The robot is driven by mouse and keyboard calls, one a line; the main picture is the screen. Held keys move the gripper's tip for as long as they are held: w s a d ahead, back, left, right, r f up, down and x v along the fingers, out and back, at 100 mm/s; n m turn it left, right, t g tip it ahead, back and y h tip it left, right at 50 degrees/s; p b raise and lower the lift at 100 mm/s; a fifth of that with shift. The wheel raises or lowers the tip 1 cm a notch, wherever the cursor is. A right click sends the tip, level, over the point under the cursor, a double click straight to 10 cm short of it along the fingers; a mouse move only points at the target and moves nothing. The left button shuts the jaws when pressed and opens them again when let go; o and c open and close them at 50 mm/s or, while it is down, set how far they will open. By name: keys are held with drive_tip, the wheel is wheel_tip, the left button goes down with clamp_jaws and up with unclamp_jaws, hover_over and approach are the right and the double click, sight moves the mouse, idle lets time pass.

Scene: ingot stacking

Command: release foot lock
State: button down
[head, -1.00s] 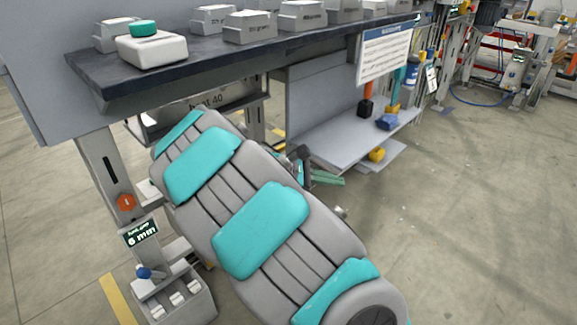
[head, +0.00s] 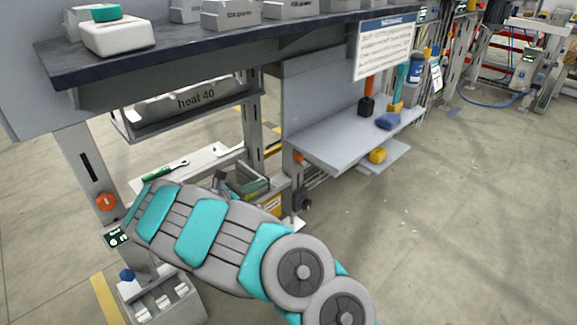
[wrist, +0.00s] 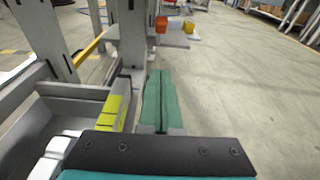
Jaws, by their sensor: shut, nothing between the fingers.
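In the head view, a grey foot unit (head: 195,306) stands on the floor at the lower left, at the base of the bench leg. It carries several white pedals (head: 162,302) and a blue knob (head: 127,275). I cannot tell which part is the foot lock or how it is set. In the wrist view, my gripper (wrist: 160,76) has its two green fingers shut together with nothing between them. It points forward over the floor, beside a grey tray-like part. My arm hides the gripper in the head view.
The bench leg has an orange knob (head: 107,202) and a small display (head: 116,237). A rack marked "heat 40" (head: 190,100) hangs under the dark bench top (head: 180,55). A green-handled tool (head: 165,171) lies on a low shelf. Open floor lies to the right.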

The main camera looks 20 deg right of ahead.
drive_tip(key=b, duration=0.1)
approach(300, 159)
wheel_tip(300, 159, down, 5)
drive_tip(key=w+d, duration=0.2)
drive_tip(key=d+r, duration=0.1)
drive_tip(key=w+d+r, duration=0.1)
drive_tip(key=d, duration=0.1)
drive_tip(key=shift+d, duration=0.2)
drive_tip(key=shift+r, duration=0.1)
drive_tip(key=shift+d+r+y+p, duration=0.1)
drive_tip(key=shift+r+y+p, duration=0.25)
drive_tip(key=shift+p, duration=0.4)
